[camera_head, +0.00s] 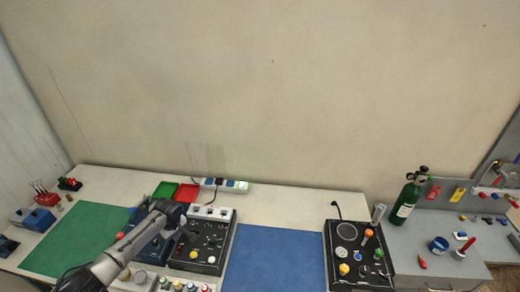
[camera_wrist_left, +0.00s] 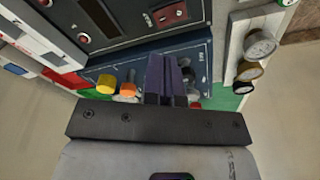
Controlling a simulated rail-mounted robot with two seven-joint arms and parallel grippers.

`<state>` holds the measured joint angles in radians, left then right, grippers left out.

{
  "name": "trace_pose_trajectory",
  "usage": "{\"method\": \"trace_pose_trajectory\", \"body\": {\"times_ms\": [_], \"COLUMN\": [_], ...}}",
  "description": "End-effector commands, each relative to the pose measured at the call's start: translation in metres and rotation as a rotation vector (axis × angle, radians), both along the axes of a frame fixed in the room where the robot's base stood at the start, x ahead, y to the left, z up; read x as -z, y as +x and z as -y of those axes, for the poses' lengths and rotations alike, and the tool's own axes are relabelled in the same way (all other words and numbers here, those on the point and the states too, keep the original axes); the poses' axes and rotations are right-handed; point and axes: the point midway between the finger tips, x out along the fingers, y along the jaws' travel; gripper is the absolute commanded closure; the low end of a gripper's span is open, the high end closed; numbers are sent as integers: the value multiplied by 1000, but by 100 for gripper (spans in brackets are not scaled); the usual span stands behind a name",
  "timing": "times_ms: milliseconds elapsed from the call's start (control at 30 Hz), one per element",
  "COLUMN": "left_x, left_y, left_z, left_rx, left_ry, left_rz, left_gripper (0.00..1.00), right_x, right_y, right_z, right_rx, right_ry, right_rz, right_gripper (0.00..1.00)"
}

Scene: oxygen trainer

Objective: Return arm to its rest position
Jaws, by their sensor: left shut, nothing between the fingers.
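My left arm comes in from the lower left in the head view. Its gripper (camera_head: 186,232) is over the left side of the black control panel (camera_head: 212,252), close to its knobs. In the wrist view the gripper's fingers (camera_wrist_left: 170,75) are together, with nothing between them. Beyond them is a dark blue panel (camera_wrist_left: 135,57) with a yellow knob (camera_wrist_left: 106,83) and an orange knob (camera_wrist_left: 127,90). The fingers hide part of this panel, and I cannot tell whether they touch it. My right gripper is not in view.
A green mat (camera_head: 75,240) lies left of my arm and a blue mat (camera_head: 275,258) lies right of the panel; both look clear. A second black panel (camera_head: 345,272) stands farther right. A green oxygen cylinder (camera_head: 405,201) stands on the grey bench. Gauges (camera_wrist_left: 260,45) show in the wrist view.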

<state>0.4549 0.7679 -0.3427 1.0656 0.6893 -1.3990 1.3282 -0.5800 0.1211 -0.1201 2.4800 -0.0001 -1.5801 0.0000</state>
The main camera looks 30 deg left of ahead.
Motion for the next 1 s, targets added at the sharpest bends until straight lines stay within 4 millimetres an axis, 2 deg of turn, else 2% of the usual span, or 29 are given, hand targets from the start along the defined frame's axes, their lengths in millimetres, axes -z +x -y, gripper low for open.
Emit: {"method": "trace_pose_trajectory", "body": {"times_ms": [267,467,567,667,767,833,967,1000], "left_x": [0,-1,-7,-26,-58,-83,-135,-149], "left_y": [0,-4,-3,9,27,41,62,62], "left_z": [0,-3,-4,4,20,38,93,115], "left_rx": [69,343,522,730,959,1107,1359,1430], "left_ry": [1,19,62,131,236,319,487,537], "left_rz": [-10,-79,-122,-143,-147,-138,-86,-67], "left_gripper": [100,100,100,100,100,100,100,100], "right_x": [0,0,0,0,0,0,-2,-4], "right_y": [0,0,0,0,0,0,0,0], "right_z": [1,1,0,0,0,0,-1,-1], "right_rx": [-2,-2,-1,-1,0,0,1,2], "right_ry": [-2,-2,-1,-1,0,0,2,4], "right_rz": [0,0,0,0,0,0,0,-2], "right_gripper": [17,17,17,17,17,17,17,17]}}
